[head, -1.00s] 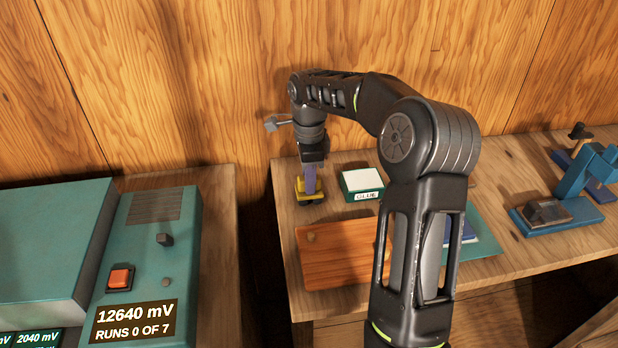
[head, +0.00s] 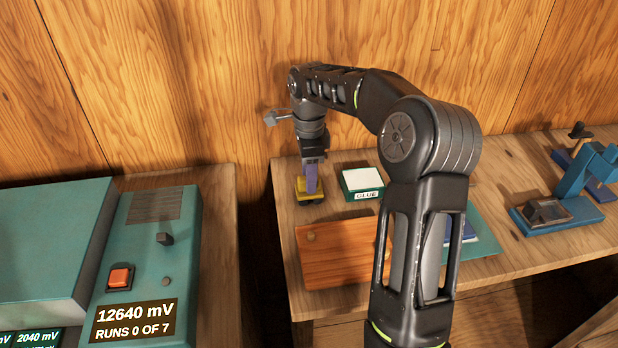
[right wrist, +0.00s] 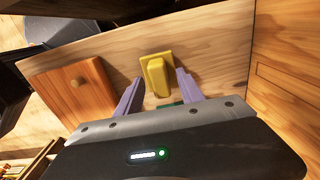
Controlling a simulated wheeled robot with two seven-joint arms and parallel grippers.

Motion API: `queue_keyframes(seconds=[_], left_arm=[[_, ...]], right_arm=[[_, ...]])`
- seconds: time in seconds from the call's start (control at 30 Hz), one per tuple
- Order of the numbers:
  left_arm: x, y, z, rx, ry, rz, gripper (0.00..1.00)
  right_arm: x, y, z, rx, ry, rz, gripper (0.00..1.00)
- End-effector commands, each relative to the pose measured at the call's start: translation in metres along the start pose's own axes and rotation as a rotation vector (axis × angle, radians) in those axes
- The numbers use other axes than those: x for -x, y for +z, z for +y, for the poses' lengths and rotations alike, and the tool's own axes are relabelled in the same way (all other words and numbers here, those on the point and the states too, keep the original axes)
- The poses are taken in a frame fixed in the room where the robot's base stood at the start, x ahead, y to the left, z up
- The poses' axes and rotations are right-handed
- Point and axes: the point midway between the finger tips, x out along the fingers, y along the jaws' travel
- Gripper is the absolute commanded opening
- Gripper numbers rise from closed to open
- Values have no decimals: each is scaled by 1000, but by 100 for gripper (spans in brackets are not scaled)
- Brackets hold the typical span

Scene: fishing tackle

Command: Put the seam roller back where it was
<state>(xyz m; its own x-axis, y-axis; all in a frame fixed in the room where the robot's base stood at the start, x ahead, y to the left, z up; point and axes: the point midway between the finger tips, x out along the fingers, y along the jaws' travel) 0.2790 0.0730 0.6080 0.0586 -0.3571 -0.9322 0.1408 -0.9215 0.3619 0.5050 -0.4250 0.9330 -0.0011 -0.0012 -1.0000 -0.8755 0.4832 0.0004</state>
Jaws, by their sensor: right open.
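A yellow piece (head: 302,196) with a raised block stands on the far left of the wooden bench, next to the glue box. It also shows in the right wrist view (right wrist: 157,78); it may be the seam roller, but its roller part cannot be made out. My right gripper (head: 311,188) points down over it. In the right wrist view, the purple fingers of the right gripper (right wrist: 159,76) are apart, one on each side of the yellow block, with gaps visible. My left gripper is not in view.
A green-and-white box marked GLUE (head: 361,184) stands close right of the yellow piece. A reddish wooden board with a knob (head: 340,262) lies in front. A blue fixture (head: 572,187) is at the right. A teal console (head: 150,235) stands left, across a gap.

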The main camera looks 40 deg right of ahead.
Motion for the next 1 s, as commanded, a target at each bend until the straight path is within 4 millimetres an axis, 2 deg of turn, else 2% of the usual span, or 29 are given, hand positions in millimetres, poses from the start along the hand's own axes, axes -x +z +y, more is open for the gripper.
queue_keyframes(seconds=[0.27,0.3,0.43,0.63,1.0], left_arm=[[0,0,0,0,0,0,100],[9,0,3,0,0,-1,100],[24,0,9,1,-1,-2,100],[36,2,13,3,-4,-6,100],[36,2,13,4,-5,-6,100]], right_arm=[[56,1,0,1,-4,-2,45],[69,1,-1,1,-4,-2,45],[96,0,0,1,-1,0,45],[110,0,0,1,0,-1,45],[109,0,0,1,0,-1,45]])
